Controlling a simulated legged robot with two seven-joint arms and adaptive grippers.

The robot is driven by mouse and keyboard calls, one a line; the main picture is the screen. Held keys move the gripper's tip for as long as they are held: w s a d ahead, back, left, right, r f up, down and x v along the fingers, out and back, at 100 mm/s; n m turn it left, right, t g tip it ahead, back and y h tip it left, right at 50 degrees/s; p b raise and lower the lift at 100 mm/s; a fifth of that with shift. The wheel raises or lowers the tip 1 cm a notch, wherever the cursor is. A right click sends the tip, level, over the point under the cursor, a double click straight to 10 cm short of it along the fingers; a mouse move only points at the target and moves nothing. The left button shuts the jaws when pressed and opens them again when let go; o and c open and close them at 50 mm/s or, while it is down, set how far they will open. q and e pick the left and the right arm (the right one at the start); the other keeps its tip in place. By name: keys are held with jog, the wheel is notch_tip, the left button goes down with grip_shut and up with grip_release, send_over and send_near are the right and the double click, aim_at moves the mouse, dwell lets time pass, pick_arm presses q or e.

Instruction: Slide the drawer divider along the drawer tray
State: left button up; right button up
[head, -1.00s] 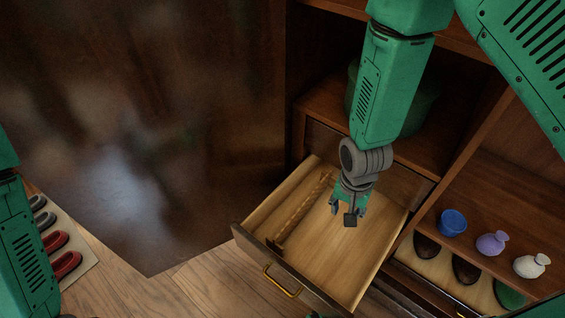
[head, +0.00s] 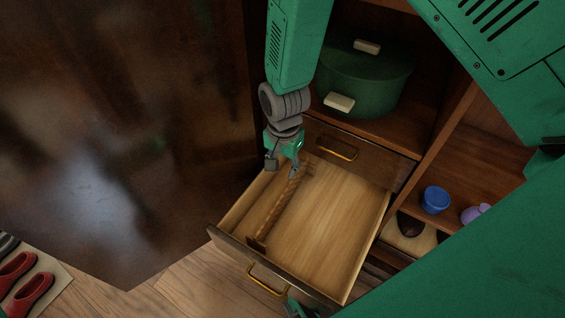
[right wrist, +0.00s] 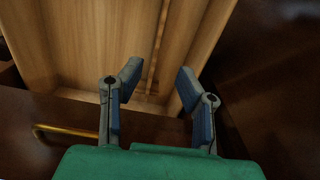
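The drawer divider (head: 281,208) is a thin wooden strip running front to back in the pulled-out drawer tray (head: 335,225), near its left side. My right gripper (head: 283,168) is open above the back left of the tray, close to the divider's rear end. In the right wrist view the divider (right wrist: 157,48) shows in the gap between the two spread fingers (right wrist: 157,82); I see no contact. A small green and grey part at the bottom edge of the head view may be my left gripper (head: 297,308); its fingers cannot be made out.
A brass handle (head: 268,281) is on the drawer front. A closed drawer (head: 375,160) and a green round box (head: 365,85) are behind. A blue cup (head: 435,200) stands on the right shelf. A dark glossy panel (head: 120,130) is at left. The tray right of the divider is empty.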

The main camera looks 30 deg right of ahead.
aim_at(283, 194)
notch_tip(283, 194, down, 13)
jog(key=b, duration=0.5)
grip_shut()
